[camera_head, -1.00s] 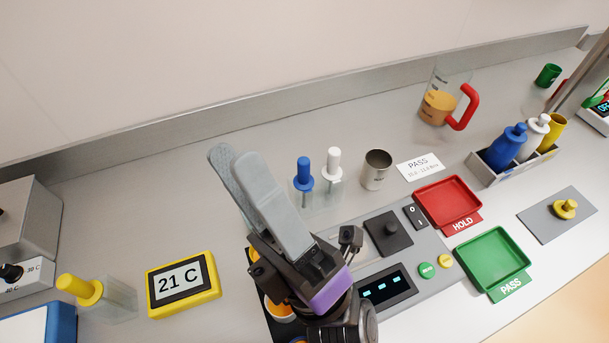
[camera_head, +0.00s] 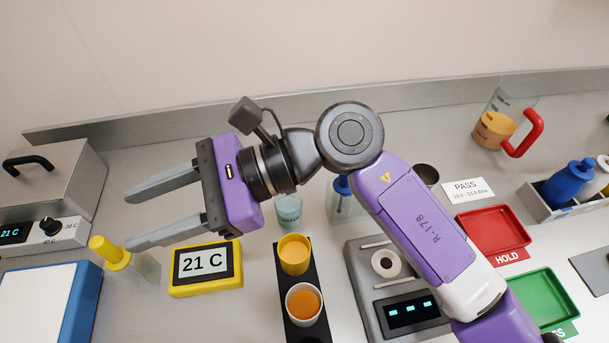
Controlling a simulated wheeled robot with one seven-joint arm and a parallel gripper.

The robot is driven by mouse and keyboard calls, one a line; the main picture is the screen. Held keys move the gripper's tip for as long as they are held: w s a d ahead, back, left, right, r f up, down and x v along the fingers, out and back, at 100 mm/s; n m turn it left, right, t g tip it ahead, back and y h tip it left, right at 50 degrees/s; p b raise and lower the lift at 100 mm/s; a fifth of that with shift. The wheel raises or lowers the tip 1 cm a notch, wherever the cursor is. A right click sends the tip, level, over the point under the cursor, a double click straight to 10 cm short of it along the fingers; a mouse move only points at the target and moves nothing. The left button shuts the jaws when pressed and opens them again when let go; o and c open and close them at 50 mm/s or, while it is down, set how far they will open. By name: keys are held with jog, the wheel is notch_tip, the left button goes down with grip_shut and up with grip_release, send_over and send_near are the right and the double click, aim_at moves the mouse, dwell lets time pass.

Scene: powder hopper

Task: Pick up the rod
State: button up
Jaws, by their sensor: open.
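A rod with a yellow handle (camera_head: 108,251) stands tilted in the picture in a clear holder (camera_head: 147,268) at the left. A rod with a blue handle (camera_head: 342,186) stands in another clear holder (camera_head: 345,208), partly behind my arm. The white-handled rod beside it is hidden by my arm. My gripper (camera_head: 130,218) is open and empty, its two grey fingers pointing left. Its lower fingertip shows just above and right of the yellow handle; I cannot tell whether they touch or how high the gripper is.
A yellow 21 C display (camera_head: 205,267) lies below my gripper. A steel box with a dial (camera_head: 50,190) and a blue-framed white pad (camera_head: 45,305) stand at left. A black rack holds two cups of orange powder (camera_head: 303,304). Red (camera_head: 495,230) and green (camera_head: 530,302) trays are at right.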

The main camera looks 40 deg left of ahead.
jog(key=w+d+f+n+t+h, duration=0.2)
jog(key=w+f+t+h, duration=0.15)
jog(key=w+f, duration=0.25)
jog(key=w+d+t+h, duration=0.1)
jog(key=w+d+t, duration=0.2)
jog(key=w, duration=0.3)
jog(key=w+d+r+n+t+h+b, duration=0.1)
jog(key=w+d+t+h, duration=0.1)
jog(key=w, duration=0.5)
jog(key=w+d+r+n+t+h, duration=0.1)
jog(key=w+d+t+h, duration=0.1)
jog(key=w+d+t, duration=0.2)
jog(key=shift+w+d+r+h+b, duration=0.15)
jog(key=shift+w+h+b, duration=0.15)
jog(key=shift+w, duration=1.3)
jog(key=shift+w+d, duration=0.15)
jog(key=shift+w, duration=0.1)
jog(key=shift+w+f+p, duration=0.2)
jog(key=shift+f+p, duration=0.7)
jog(key=shift+f, duration=2.85)
jog(key=c, duration=0.9)
